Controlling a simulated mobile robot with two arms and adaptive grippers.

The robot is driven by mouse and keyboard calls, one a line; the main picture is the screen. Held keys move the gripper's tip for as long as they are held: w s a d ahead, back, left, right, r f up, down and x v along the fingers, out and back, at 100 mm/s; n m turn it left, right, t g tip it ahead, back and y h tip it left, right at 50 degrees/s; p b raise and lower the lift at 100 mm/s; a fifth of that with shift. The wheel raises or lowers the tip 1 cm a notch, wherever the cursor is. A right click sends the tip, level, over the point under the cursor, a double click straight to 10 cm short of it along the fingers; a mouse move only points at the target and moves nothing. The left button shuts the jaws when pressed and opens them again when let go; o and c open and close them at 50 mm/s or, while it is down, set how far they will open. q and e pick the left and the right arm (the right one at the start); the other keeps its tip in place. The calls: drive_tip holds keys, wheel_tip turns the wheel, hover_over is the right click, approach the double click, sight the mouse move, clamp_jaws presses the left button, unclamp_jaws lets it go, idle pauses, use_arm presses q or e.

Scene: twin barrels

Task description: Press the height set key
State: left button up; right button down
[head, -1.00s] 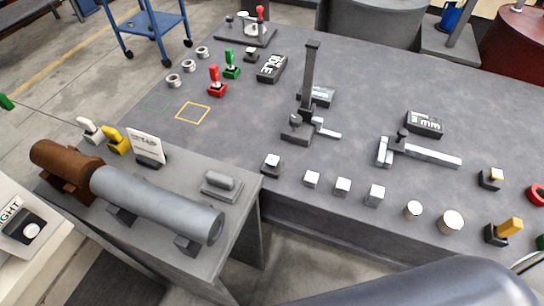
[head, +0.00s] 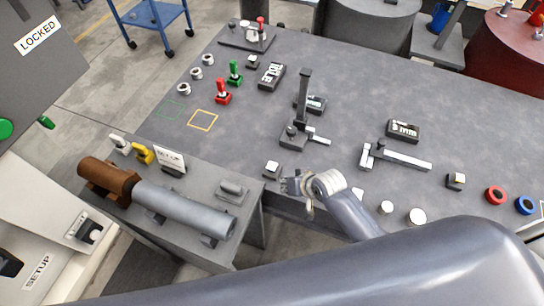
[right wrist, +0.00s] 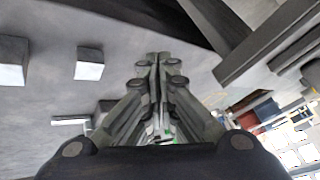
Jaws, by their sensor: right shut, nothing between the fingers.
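A small black key with a pale top (head: 272,168) stands at the front edge of the grey table, in front of the height gauge (head: 303,110). No label on it is readable, so I cannot tell whether it is the height set key. A small black display box (head: 315,104) stands behind the gauge. My right gripper (head: 287,186) is shut and empty, just right of and nearer than this key; contact cannot be told. In the right wrist view its closed fingers (right wrist: 155,62) point up the picture over grey surface. My left gripper is out of view.
A caliper (head: 395,158) with a "mm" display (head: 403,131) lies to the right. A yellow-topped key (head: 456,181), a red ring (head: 495,195) and a blue ring (head: 524,205) stand farther right. A side bench holds a brown-and-grey cylinder (head: 180,208). Pale blocks (right wrist: 90,63) show in the right wrist view.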

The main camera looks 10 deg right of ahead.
wheel_tip(320, 180, up, 8)
drive_tip(key=m+t+y+p, duration=0.1)
drive_tip(key=m+t+p, duration=0.1)
hover_over(274, 164)
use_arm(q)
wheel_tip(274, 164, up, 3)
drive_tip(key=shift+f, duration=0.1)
use_arm(e)
drive_tip(key=shift+r, duration=0.1)
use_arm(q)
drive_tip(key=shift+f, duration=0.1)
use_arm(e)
wheel_tip(274, 164, down, 8)
drive_tip(key=b, duration=0.8)
drive_tip(key=shift+d+r, duration=0.1)
drive_tip(key=shift+r, duration=0.05)
use_arm(q)
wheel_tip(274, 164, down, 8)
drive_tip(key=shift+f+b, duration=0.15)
drive_tip(key=shift+b, duration=0.2)
use_arm(e)
drive_tip(key=shift+f, duration=0.6)
drive_tip(key=shift+s+f, duration=0.1)
drive_tip(key=shift+f, duration=0.05)
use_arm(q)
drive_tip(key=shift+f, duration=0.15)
use_arm(e)
drive_tip(key=shift+f, duration=0.3)
